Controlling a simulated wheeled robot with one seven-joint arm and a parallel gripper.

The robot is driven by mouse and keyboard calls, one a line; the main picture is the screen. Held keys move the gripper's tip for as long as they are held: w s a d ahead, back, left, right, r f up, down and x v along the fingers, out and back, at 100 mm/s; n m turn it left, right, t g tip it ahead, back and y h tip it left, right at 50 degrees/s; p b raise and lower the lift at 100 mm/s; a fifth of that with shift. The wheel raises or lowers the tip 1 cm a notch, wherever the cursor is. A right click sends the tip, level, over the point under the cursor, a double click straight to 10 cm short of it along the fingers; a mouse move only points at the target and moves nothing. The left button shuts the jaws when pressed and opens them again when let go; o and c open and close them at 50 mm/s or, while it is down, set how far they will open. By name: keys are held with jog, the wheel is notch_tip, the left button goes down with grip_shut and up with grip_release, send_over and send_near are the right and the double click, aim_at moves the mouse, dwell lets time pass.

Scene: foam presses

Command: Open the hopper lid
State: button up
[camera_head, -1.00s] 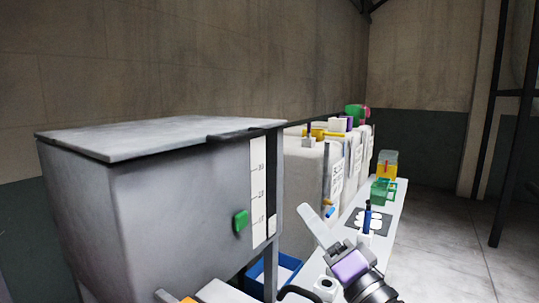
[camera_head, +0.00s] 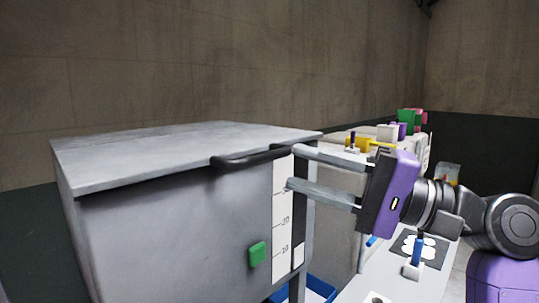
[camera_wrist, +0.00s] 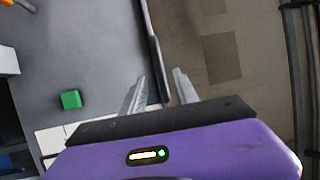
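The grey hopper (camera_head: 170,230) stands at the left in the head view. Its flat grey lid (camera_head: 170,148) lies closed on top. A black bar handle (camera_head: 250,157) runs along the lid's front edge, near its right end. My gripper (camera_head: 292,168) is level with the handle, to its right, with two long grey fingers apart, one higher than the other. The fingertips are close to the handle's right end; whether they touch it I cannot tell. In the wrist view my gripper (camera_wrist: 158,85) is open and empty, with the dark handle edge (camera_wrist: 154,65) ahead between the fingers.
A green block (camera_head: 257,253) sits on the hopper front beside a white scale strip (camera_head: 282,215). A blue bin (camera_head: 315,290) is below right. A white bench (camera_head: 385,275) with a blue-handled tool (camera_head: 416,255) runs along the right. Wall stands behind.

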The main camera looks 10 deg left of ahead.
aim_at(270, 160)
jog(key=p+x, duration=0.1)
jog(key=x, duration=0.6)
jog(key=shift+c, duration=0.3)
grip_shut()
dwell(1.1)
